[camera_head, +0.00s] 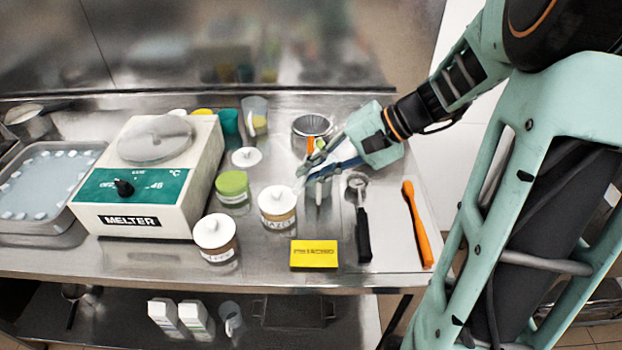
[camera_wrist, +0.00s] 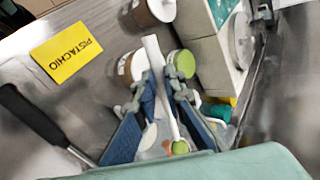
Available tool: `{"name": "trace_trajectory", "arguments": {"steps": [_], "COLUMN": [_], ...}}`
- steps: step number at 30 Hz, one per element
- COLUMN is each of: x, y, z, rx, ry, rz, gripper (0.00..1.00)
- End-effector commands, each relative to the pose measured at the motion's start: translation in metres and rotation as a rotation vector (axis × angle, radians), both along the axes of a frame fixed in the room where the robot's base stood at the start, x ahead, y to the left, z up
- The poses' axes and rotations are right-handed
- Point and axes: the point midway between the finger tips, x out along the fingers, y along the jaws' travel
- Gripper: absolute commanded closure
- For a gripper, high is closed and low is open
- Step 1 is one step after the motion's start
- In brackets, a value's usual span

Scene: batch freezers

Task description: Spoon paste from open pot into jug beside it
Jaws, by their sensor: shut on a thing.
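The open pot (camera_head: 232,188) shows green paste at its top, left of my gripper; it also shows in the wrist view (camera_wrist: 181,64). A clear jug (camera_head: 254,117) with something yellowish in it stands behind the pot at the back. My gripper (camera_head: 312,176) is shut on a long white utensil (camera_wrist: 160,80), seen between the fingers in the wrist view, with a green end towards my palm. Its far end lies close to the right of a white-lidded jar (camera_head: 278,200). A utensil holder is partly hidden under the gripper.
A white lid (camera_head: 246,157) lies behind the pot. Another lidded jar (camera_head: 215,235), a yellow PISTACHIO card (camera_head: 314,254), a black-handled scoop (camera_head: 362,225) and an orange-handled tool (camera_head: 417,225) are in front. A melter (camera_head: 150,180) stands left; a metal bowl (camera_head: 312,126) behind.

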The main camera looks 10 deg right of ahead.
Motion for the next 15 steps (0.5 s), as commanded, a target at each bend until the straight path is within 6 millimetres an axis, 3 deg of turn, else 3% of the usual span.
{"name": "trace_trajectory", "arguments": {"steps": [15], "x": [-0.0028], "y": [-0.0056], "z": [-0.0125], "rx": [0.187], "ry": [-0.119], "rz": [-0.002], "gripper": [1.00]}}
